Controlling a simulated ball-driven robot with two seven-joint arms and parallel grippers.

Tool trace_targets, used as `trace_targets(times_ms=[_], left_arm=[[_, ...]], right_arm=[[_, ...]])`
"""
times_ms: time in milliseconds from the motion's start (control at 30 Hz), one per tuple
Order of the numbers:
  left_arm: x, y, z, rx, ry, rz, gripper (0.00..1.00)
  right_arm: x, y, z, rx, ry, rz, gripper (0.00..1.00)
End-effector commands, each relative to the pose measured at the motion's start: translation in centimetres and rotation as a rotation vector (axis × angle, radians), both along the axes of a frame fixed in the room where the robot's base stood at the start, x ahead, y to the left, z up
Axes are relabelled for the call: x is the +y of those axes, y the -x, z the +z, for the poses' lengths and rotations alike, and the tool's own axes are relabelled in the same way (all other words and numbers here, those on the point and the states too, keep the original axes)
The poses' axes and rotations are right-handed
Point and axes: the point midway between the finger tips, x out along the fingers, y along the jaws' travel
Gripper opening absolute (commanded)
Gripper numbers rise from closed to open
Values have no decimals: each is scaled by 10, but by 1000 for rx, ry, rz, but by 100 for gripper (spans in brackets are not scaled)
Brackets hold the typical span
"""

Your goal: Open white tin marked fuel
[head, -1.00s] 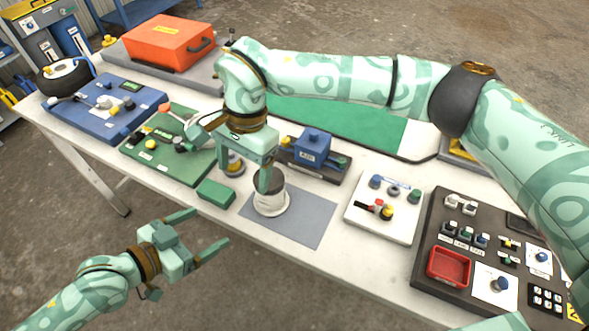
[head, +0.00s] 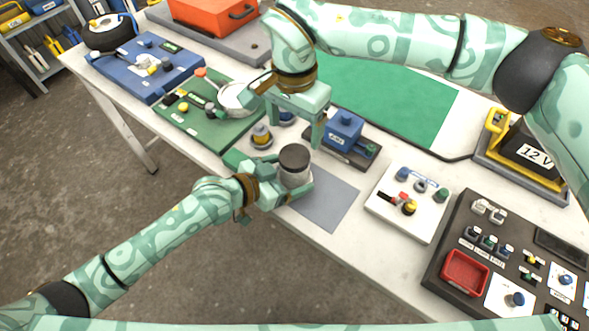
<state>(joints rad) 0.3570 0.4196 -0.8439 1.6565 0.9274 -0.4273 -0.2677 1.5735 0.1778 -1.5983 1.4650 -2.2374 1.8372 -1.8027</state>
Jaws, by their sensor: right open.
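The white tin (head: 296,178) stands upright on a grey mat (head: 330,203) near the table's front edge. Its dark round lid (head: 294,157) is on top. No fuel marking is readable on it. My left gripper (head: 290,188) is low at the tin, with one finger along its front side.
A blue device (head: 345,130) is behind right. A white switch panel (head: 408,204) lies right, with a dark panel (head: 452,240) beyond. The grey mat's right side is bare.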

Motion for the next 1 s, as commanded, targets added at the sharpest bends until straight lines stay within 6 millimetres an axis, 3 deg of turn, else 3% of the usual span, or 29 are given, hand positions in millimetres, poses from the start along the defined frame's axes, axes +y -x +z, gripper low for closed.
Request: trace_targets(times_ms=[200, 467, 767, 867, 1000], left_arm=[[-12, -9, -6, -1, -1, 0, 84], [-12, -9, -6, 0, -1, 0, 84], [-12, -9, -6, 1, -1, 0, 1], [-12, -9, -6, 1, -1, 0, 0], [-12, -9, -6, 0, -1, 1, 0]], right_arm=[[0, 0, 0, 0, 0, 0, 77], [0, 0, 0, 0, 0, 0, 77], [1, 0, 0, 1, -3, -2, 77], [8, 3, 0, 18, -43, -24, 77], [46, 19, 6, 114, -231, -149, 77]])
